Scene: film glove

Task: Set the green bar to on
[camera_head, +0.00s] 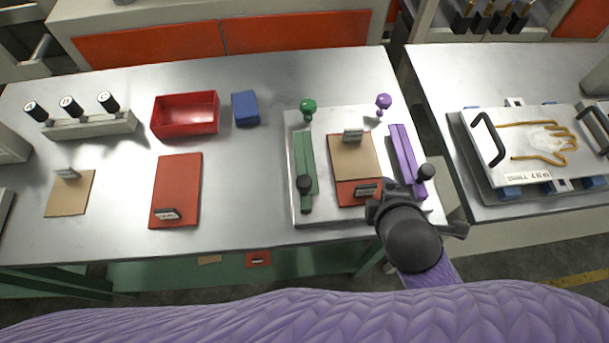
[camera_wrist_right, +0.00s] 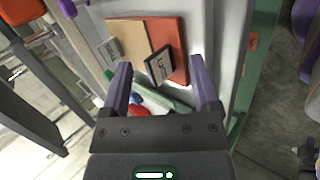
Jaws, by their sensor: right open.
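The green bar (camera_head: 306,160) lies lengthwise on the left side of a pale panel (camera_head: 325,213) in the head view. A black knob (camera_head: 304,183) sits near its front end and a green ball (camera_head: 308,106) stands beyond its far end. Part of the green bar (camera_wrist_right: 176,103) shows between my fingers in the right wrist view. My right gripper (camera_head: 378,207) is over the panel's front right part, apart from the green bar. In the wrist view its two purple fingers (camera_wrist_right: 161,70) are spread with nothing held. My left gripper is out of view.
A purple bar (camera_head: 405,155) with a black knob (camera_head: 427,171) lies on the panel's right. Between the bars are tan (camera_head: 350,165) and red (camera_head: 346,191) plates with small labels. A red tray (camera_head: 186,115) and blue block (camera_head: 245,108) stand left of the panel.

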